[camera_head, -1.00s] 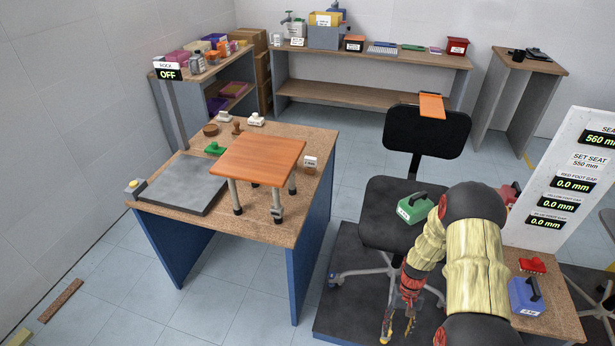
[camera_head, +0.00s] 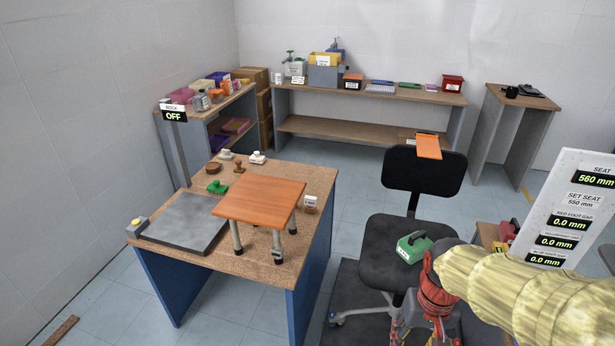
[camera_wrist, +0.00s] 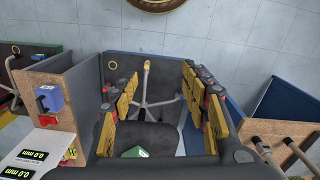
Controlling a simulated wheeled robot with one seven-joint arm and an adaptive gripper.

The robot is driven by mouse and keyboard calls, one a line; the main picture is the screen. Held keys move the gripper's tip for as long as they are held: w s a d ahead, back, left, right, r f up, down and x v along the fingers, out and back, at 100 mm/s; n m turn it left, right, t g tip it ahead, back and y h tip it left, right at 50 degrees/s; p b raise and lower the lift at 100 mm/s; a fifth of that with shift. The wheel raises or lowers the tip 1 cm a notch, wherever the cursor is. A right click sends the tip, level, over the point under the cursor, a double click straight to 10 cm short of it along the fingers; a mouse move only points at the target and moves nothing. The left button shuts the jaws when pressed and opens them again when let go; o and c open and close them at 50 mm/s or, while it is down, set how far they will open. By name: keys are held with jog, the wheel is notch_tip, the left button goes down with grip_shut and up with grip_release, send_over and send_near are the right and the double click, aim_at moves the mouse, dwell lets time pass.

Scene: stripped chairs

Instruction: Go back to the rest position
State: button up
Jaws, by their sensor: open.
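My gripper (camera_wrist: 166,108) is open and empty. Its yellow padded fingers stand wide apart in the wrist view, with chair legs (camera_wrist: 148,85) and a dark seat showing between them. In the head view my arm comes in from the right edge, and the fingers are largely cut off at the bottom. A black office chair (camera_head: 425,171) stands just left of my arm. A green handled block (camera_head: 413,247) rests on its seat, and the block also shows at the bottom of the wrist view (camera_wrist: 135,152).
A workbench (camera_head: 262,258) at left carries a small wooden-topped stool (camera_head: 260,199) and a grey plate (camera_head: 187,222). A long shelf table (camera_head: 350,139) stands along the back wall. A display board (camera_head: 560,205) stands at right, close to my arm. Floor between bench and chair is clear.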

jog(key=s+a+r+t+p, duration=0.1)
jog(key=s+a+r+t, duration=0.1)
jog(key=r, duration=0.6)
jog(key=s+a+r+n+t+p, duration=0.1)
jog(key=s+r+t, duration=0.2)
jog(key=r, duration=0.5)
jog(key=shift+s+a+r, duration=0.15)
jog(key=shift+s+a, duration=0.25)
jog(key=shift+s, duration=0.1)
